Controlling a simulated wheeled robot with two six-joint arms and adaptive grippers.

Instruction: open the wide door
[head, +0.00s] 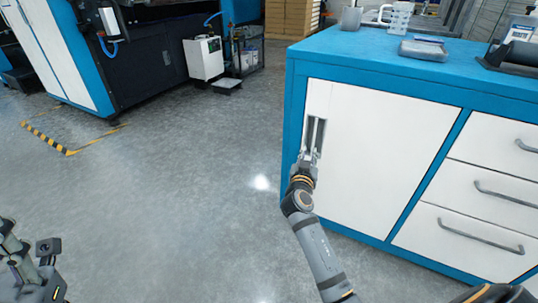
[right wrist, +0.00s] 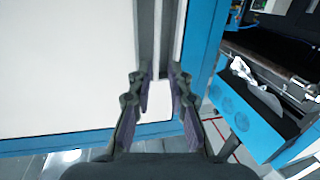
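The wide door (head: 385,150) is the white panel on the left of the blue cabinet's front and looks shut. Its upright grey handle (head: 311,133) is near the door's left edge; the handle also shows at the top of the right wrist view (right wrist: 158,35). My right gripper (head: 312,158) is at the handle's lower end. In the right wrist view the fingers (right wrist: 159,82) are apart, one on each side of the handle's line, with a gap between them; contact cannot be told. My left gripper (head: 30,252) is partly in view at the lower left, fingers apart, away from the cabinet.
Drawers with grey handles (head: 505,194) are right of the door. The blue cabinet top (head: 350,50) carries a cup, a jug and a grey box. A blue and black machine (head: 140,60) stands at the back left. The grey floor (head: 190,190) left of the cabinet is clear.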

